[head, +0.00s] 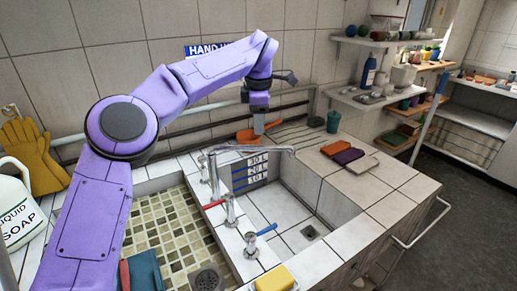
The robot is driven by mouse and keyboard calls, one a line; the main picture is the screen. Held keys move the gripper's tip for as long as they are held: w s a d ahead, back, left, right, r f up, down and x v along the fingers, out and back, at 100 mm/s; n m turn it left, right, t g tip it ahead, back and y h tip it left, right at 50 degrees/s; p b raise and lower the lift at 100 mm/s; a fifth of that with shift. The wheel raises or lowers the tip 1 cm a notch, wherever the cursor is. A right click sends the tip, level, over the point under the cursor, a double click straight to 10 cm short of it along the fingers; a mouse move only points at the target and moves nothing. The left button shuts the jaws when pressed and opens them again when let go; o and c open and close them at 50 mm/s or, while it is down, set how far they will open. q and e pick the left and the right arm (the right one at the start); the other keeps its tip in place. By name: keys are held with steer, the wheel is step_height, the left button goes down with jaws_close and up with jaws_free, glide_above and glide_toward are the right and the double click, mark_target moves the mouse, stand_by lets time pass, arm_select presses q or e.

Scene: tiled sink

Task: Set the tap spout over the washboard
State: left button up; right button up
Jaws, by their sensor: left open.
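The chrome tap has a long spout (252,149) that points right from its post (213,178), over the far part of the right basin (285,212). No washboard stands out clearly. A ridged surface (292,131) lies behind the right basin, but I cannot tell whether it is the washboard. My left gripper (259,123) is open and points down behind the spout, apart from it in the picture. An orange item (246,136) shows beside its fingertips; contact is unclear. My left arm hides part of the left basin and wall. My right gripper is out of view.
Red (214,205) and blue (267,229) tap levers stand on the divider. The left basin (170,225) has a mosaic floor. Folded cloths (342,152) and a green cup (333,122) sit at right. A yellow sponge (275,279) lies in front. Rails run along the wall.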

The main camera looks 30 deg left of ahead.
mark_target(258, 146)
arm_select(q)
steer(key=f, duration=0.2)
steer(key=w+f, duration=0.1)
steer(key=f, duration=0.5)
steer(key=shift+w+a+f, duration=0.25)
steer(key=shift+w+a, duration=0.05)
steer(key=shift+a, duration=0.1)
jaws_close()
